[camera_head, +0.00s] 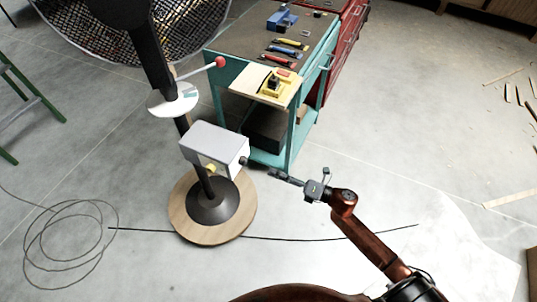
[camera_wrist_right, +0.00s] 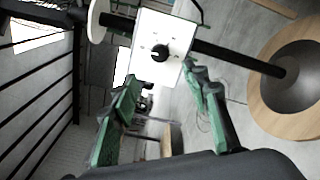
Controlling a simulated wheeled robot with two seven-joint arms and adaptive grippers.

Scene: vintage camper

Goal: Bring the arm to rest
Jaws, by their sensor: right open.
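My right arm (camera_head: 375,245) comes in from the lower right in the head view, with reddish-brown links. My right gripper (camera_head: 299,176) is at its end, open and empty, just right of a light grey box on a stand. In the right wrist view the two green fingers of the gripper (camera_wrist_right: 160,88) are spread apart with nothing between them. The box (camera_head: 213,143) has a black knob (camera_head: 244,160) facing the gripper; this knob also shows in the right wrist view (camera_wrist_right: 160,53). The fingers look apart from the knob. My left gripper is out of view.
The box's pole stands on a round wooden base (camera_head: 184,228). A teal cart (camera_head: 292,136) with tools stands behind, beside a red cabinet (camera_head: 347,40). A cable (camera_head: 290,239) crosses the floor, coiling at left. Floor at the right is mostly clear.

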